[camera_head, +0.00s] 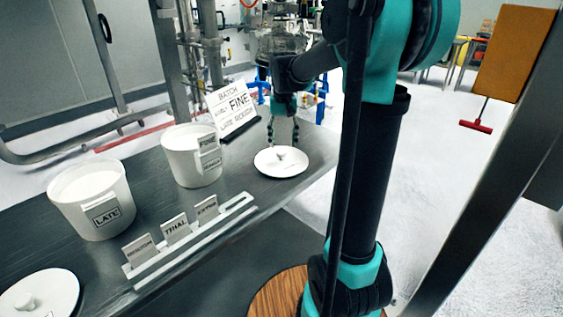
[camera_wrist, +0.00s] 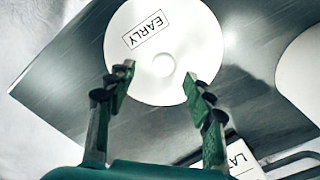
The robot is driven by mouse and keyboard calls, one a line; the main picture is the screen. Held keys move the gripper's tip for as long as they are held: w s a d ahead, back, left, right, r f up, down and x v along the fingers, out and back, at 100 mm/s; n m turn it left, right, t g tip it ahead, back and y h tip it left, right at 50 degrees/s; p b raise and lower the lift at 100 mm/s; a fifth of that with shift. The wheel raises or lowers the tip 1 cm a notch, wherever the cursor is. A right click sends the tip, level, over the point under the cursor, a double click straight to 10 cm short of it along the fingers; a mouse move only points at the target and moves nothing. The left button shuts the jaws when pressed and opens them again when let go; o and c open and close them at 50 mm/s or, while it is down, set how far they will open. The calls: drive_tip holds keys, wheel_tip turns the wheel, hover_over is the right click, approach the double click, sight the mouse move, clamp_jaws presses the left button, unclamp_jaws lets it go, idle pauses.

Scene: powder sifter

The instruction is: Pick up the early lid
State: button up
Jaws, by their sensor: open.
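The early lid (camera_head: 281,162) is a white round disc with a small knob, lying flat near the far right end of the dark metal table. In the wrist view the lid (camera_wrist: 185,32) shows its EARLY label, and its round knob (camera_wrist: 164,65) is at the centre. My gripper (camera_head: 283,138) is above the lid, pointing down. In the wrist view my gripper (camera_wrist: 158,78) is open, its green-padded fingers apart on either side of the knob. Nothing is between the fingers; I cannot tell the exact height of the fingertips over the lid.
A white bucket labelled LATE (camera_head: 93,203) and another labelled white bucket (camera_head: 190,158) stand left of the lid. A batch sign (camera_head: 232,110) stands behind. A rack (camera_head: 190,245) holds label cards in front. A second white lid (camera_head: 58,300) lies at lower left.

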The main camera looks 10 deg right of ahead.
sight(281, 152)
drive_tip(key=shift+a+f, duration=0.15)
drive_tip(key=shift+f, duration=1.2)
drive_tip(key=shift+a+f, duration=0.15)
drive_tip(key=shift+f, duration=1.2)
clamp_jaws()
drive_tip(key=shift+r, duration=0.1)
